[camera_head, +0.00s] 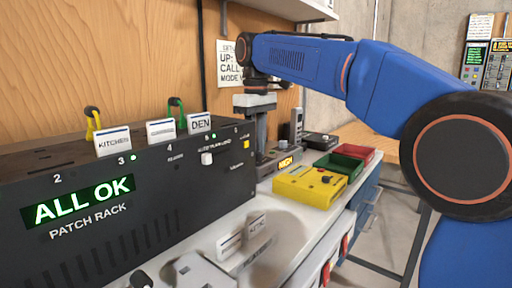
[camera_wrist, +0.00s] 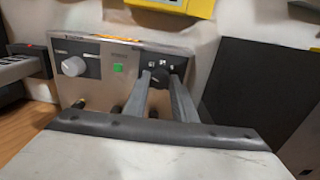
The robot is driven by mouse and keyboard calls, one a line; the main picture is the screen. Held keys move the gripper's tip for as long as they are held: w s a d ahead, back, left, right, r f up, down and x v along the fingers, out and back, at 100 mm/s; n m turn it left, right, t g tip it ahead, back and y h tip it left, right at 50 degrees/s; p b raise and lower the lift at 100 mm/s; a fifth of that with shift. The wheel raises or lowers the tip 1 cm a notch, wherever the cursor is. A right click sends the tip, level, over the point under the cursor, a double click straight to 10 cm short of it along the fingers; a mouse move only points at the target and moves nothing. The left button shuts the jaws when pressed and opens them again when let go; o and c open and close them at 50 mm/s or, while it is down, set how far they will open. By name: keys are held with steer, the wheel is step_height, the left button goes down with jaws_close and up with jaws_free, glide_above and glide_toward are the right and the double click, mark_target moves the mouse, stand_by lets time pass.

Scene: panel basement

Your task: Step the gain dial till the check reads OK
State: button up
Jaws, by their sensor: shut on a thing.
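In the wrist view a small metal-faced unit (camera_wrist: 110,85) carries a black dial (camera_wrist: 160,78), a pale knob (camera_wrist: 73,66) and a lit green square (camera_wrist: 118,68). My gripper (camera_wrist: 162,85) is shut on the black dial, one finger on each side. The labels there are too small to read, so I cannot confirm from them that this is the gain dial. In the head view my gripper (camera_head: 262,150) points down at this unit, beside a small amber readout (camera_head: 286,162) reading HIGH. The arm's end hides much of the unit there.
A black patch rack (camera_head: 150,215) on the left shows ALL OK, with KITCHEN and DEN tags on top. A yellow box (camera_head: 309,186), a green bin (camera_head: 338,167) and a red bin (camera_head: 354,152) stand right of my gripper. Loose tags (camera_head: 230,245) lie in front.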

steer(key=m, duration=0.5)
steer(key=shift+m, duration=0.4)
stand_by(0.3)
steer(key=o, duration=1)
steer(key=shift+o, duration=0.2)
steer(key=shift+r, duration=3.8)
